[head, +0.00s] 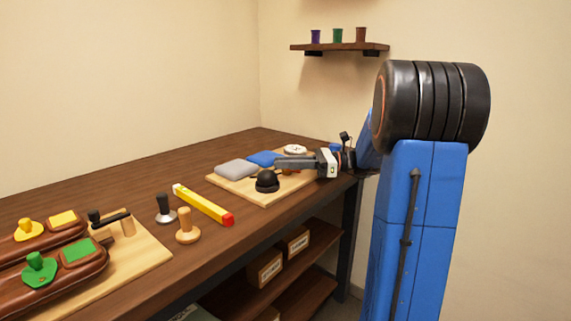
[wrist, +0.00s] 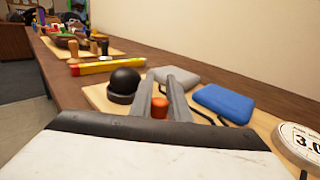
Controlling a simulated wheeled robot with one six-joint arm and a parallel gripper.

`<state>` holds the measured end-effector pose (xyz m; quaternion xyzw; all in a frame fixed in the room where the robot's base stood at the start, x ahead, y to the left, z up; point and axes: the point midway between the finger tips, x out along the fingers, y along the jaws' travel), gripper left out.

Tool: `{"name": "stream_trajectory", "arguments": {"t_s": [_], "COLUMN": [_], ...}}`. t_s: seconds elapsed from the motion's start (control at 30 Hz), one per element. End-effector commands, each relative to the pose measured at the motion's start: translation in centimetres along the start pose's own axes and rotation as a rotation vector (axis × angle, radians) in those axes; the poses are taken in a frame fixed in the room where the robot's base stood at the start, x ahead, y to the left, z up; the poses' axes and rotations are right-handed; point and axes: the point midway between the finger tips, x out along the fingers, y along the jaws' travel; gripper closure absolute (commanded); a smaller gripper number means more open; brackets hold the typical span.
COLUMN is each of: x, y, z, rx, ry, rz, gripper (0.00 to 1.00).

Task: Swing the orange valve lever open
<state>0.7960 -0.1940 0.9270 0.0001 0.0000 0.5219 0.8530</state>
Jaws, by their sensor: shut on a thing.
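The orange lever (wrist: 159,107) shows in the wrist view as a small rounded orange end between the two grey fingers of my gripper (wrist: 160,84). The fingers are close together with the orange end between them. The rest of the lever and its valve body are hidden by the fingers and the gripper housing. In the head view my gripper (head: 282,163) reaches in from the right, low over a light wooden board (head: 224,184), and hides the lever. A black ball-like knob (head: 267,181) stands just beside the fingers; it also shows in the wrist view (wrist: 124,81).
A grey pad (head: 236,169) and a blue pad (head: 263,158) lie behind the fingers. A white round dial (head: 295,149) is at the back. A yellow level with red end (head: 203,205) lies left of the board. Bare tabletop lies between them.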

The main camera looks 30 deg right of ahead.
Motion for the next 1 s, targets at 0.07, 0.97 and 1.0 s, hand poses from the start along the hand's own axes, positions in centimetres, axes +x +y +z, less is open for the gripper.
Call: {"name": "stream_trajectory", "arguments": {"t_s": [0.07, 0.97, 1.0], "x": [0.1, 2.4, 2.4], "y": [0.1, -1.2, -1.2], "z": [0.1, 0.0, 0.0], "rx": [-0.001, 0.002, 0.002], "ry": [0.000, 0.000, 0.000], "rz": [-0.033, -0.786, -0.811], "gripper": [1.00, 1.00, 1.00]}}
